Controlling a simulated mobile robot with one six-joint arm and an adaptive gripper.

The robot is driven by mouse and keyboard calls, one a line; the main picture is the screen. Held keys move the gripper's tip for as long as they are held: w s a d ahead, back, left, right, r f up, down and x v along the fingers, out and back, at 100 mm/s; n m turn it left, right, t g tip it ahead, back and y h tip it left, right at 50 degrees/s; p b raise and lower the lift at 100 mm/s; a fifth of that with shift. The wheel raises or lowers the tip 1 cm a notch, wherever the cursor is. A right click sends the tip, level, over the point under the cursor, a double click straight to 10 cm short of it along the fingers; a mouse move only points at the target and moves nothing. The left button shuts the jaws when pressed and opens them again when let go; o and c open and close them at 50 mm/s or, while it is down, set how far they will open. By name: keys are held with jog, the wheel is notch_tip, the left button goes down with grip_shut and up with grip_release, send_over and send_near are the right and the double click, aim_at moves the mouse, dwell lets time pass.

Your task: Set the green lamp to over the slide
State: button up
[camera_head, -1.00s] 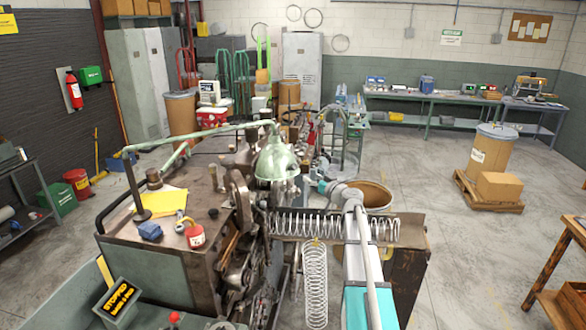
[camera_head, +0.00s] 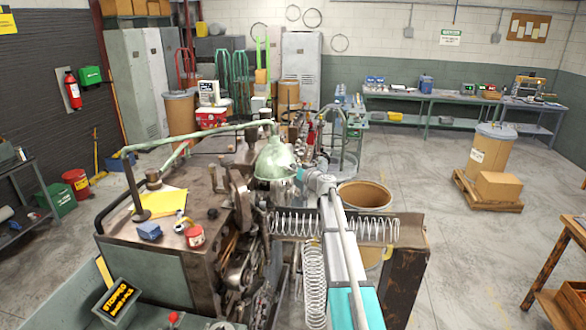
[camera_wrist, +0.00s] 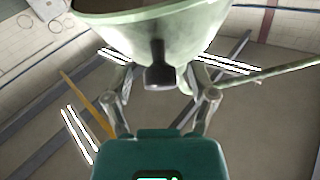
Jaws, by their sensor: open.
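The green lamp (camera_head: 275,160) hangs shade-down from a jointed pale green arm (camera_head: 200,132) above the coiler. In the wrist view its shade (camera_wrist: 150,22) fills the top, with a dark stub handle (camera_wrist: 159,72) at its near rim. My gripper (camera_wrist: 158,62) is open, with one finger on each side of the handle and clear space between. In the head view, my gripper end is at the lamp's right side, partly hidden by my arm. I cannot tell for sure which part of the machine is the slide.
Coil springs (camera_head: 375,229) lie along a shelf right of the coiler, and another spring (camera_head: 313,280) hangs below. A barrel (camera_head: 364,193) stands behind the shelf. The machine top holds a yellow cloth (camera_head: 165,201), a red can (camera_head: 195,237) and a blue block (camera_head: 149,231).

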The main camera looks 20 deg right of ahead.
grip_shut()
dwell(0.4)
